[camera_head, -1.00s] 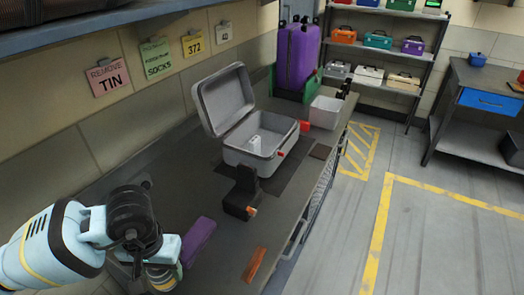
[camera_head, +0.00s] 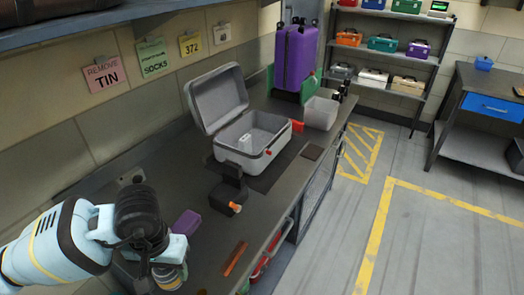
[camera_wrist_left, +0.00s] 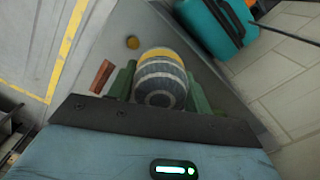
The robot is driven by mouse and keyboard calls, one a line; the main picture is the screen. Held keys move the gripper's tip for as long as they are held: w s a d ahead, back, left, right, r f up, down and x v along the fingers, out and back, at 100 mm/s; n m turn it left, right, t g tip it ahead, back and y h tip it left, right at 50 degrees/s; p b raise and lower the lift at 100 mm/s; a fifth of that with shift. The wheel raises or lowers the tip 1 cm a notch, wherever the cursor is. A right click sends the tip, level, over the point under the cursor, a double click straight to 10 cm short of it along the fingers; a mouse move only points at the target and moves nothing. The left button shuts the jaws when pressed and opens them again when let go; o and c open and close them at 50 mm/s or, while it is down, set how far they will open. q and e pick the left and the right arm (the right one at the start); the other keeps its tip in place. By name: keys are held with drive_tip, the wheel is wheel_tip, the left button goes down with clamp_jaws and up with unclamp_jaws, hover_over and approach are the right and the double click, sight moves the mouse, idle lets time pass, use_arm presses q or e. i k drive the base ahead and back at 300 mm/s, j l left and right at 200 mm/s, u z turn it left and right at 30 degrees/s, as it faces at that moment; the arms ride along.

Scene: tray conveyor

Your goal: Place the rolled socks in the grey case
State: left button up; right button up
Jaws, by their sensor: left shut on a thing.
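The grey case (camera_head: 221,151) stands open on the dark bench, its lid (camera_head: 217,98) tilted back toward the wall. A small white item (camera_head: 245,143) is inside it. My left gripper (camera_head: 170,272) is at the near end of the bench, well short of the case. It is shut on the rolled socks (camera_wrist_left: 160,80), striped grey and white with a yellow band. In the left wrist view its green fingers (camera_wrist_left: 160,88) flank the roll. In the head view the socks are mostly hidden by the gripper. My right gripper is not in view.
Between gripper and case are a purple box (camera_head: 187,222), a black holder with an orange tip (camera_head: 229,196) and a brown strip (camera_head: 235,258). Beyond the case are a white bin (camera_head: 321,113) and a purple suitcase (camera_head: 296,58). A teal case (camera_wrist_left: 215,25) shows in the wrist view.

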sight(263, 140)
drive_tip(key=l+u, duration=0.1)
drive_tip(key=l, duration=0.65)
drive_tip(key=l+u, duration=0.25)
drive_tip(key=l, duration=0.5)
drive_tip(key=i+l+u, duration=0.1)
drive_tip(key=l, duration=0.25)
drive_tip(key=i+l+u, duration=0.1)
drive_tip(key=l, duration=0.3)
drive_tip(key=i+l+u, duration=0.1)
drive_tip(key=i+l, duration=0.15)
drive_tip(key=i+l+u, duration=0.1)
drive_tip(key=i+l, duration=0.15)
drive_tip(key=l, duration=0.25)
drive_tip(key=i+l+u, duration=0.15)
drive_tip(key=i+l, duration=0.3)
drive_tip(key=i+l+u, duration=0.1)
drive_tip(key=i+l, duration=0.3)
drive_tip(key=l, duration=0.25)
